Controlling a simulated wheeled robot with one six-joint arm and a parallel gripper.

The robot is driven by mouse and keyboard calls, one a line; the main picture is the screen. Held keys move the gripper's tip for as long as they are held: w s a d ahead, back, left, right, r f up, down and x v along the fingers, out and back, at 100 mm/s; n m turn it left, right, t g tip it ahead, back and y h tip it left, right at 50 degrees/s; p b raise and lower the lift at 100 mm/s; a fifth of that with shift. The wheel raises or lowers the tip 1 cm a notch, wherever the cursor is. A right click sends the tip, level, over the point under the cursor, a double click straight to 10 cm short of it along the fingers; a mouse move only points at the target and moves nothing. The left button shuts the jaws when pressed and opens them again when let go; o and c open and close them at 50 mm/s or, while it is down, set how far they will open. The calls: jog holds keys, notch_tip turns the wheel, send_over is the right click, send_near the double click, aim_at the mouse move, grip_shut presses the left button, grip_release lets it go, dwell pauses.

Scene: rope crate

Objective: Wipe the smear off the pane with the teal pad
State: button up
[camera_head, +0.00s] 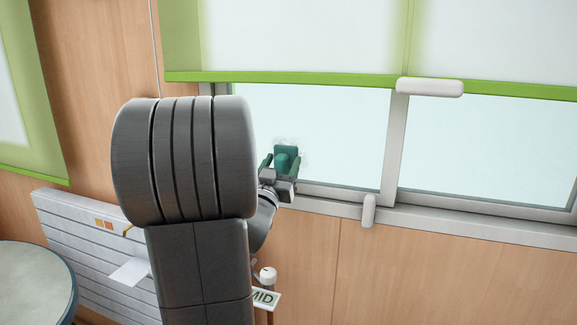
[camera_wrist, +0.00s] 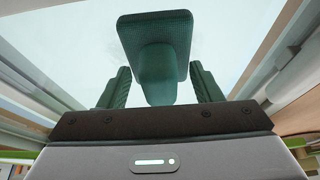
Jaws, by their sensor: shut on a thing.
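The teal pad (camera_head: 290,152) is in front of the lower left part of the left window pane (camera_head: 330,125). My gripper (camera_head: 281,163) is shut on the pad's handle, with a green finger on either side. In the wrist view the pad's flat face (camera_wrist: 155,32) is toward the pane, with its rounded handle (camera_wrist: 158,85) between the fingers of my gripper (camera_wrist: 160,88). I cannot tell whether the pad touches the glass. A faint greyish smear (camera_head: 305,155) shows around the pad; the part behind the pad is hidden.
A green-edged blind (camera_head: 300,79) hangs over the upper window. A window frame post (camera_head: 394,150) separates the left pane from the right pane (camera_head: 490,150). A white handle (camera_head: 369,210) sits at the sill. A white radiator (camera_head: 85,240) and round table (camera_head: 35,285) are lower left.

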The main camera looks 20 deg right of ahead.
jog(key=shift+w+a, duration=0.45)
jog(key=shift+a, duration=0.25)
jog(key=shift+d, duration=0.1)
jog(key=s+d+b, duration=0.1)
jog(key=d, duration=0.1)
jog(key=s+d+b, duration=0.1)
jog(key=shift+s+d, duration=0.2)
jog(key=shift+d, duration=0.15)
dwell(0.3)
jog(key=shift+w+a, duration=0.65)
jog(key=shift+a, duration=0.3)
jog(key=shift+w+a, duration=0.6)
jog(key=shift+a, duration=0.35)
